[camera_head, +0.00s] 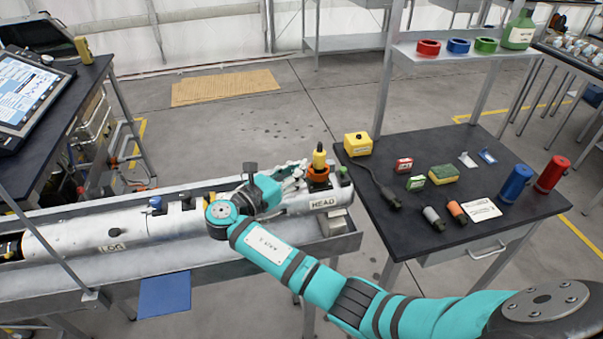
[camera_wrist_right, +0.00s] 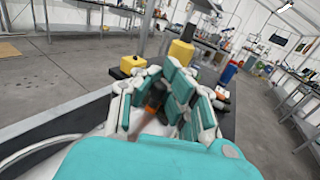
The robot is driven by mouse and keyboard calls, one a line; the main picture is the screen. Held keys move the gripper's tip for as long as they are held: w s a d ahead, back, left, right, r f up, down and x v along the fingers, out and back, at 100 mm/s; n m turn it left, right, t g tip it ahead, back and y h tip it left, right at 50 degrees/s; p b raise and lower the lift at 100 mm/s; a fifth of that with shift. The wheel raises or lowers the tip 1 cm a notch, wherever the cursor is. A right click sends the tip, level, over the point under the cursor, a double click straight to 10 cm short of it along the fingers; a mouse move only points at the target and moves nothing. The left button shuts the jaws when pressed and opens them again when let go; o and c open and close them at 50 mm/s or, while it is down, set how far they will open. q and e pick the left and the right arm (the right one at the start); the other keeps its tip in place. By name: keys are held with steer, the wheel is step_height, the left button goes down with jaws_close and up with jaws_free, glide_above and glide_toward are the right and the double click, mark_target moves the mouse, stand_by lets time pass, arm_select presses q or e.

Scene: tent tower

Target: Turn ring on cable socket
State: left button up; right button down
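The orange ring (camera_head: 318,173) sits around the socket on the grey cylinder end marked HEAD (camera_head: 325,200). A yellow cable plug (camera_head: 319,155) stands upright in it. My right gripper (camera_head: 300,175) reaches in from the left of the ring, its fingers right beside it. In the right wrist view, an orange part (camera_wrist_right: 155,95) shows between the fingers of the gripper (camera_wrist_right: 160,80), and a yellow part (camera_wrist_right: 182,52) rises behind them. The fingers cover much of the ring, so I cannot tell whether they press on it. My left gripper is not in view.
The cylinder lies in a long metal trough (camera_head: 345,243). A dark table (camera_head: 400,160) at right holds a yellow box (camera_head: 357,144), a cable connector (camera_head: 391,197), a sponge (camera_head: 443,175) and blue (camera_head: 515,183) and red (camera_head: 551,173) cylinders. Open floor lies behind.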

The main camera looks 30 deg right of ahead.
steer(key=shift+w+a+m+g+h+b, duration=0.1)
steer(key=shift+w+m+g+h+b, duration=0.3)
steer(key=shift+m+g, duration=0.75)
steer(key=shift+w+g, duration=0.2)
steer(key=shift+g, duration=0.05)
steer(key=c, duration=1.4)
jaws_free()
steer(key=shift+w+a, duration=0.1)
steer(key=shift+a, duration=0.1)
steer(key=shift+o, duration=0.3)
steer(key=shift+d, duration=0.15)
steer(key=a, duration=0.5)
steer(key=s+a, duration=0.1)
steer(key=a, duration=0.1)
steer(key=shift+s+a, duration=0.1)
steer(key=shift+a, duration=0.15)
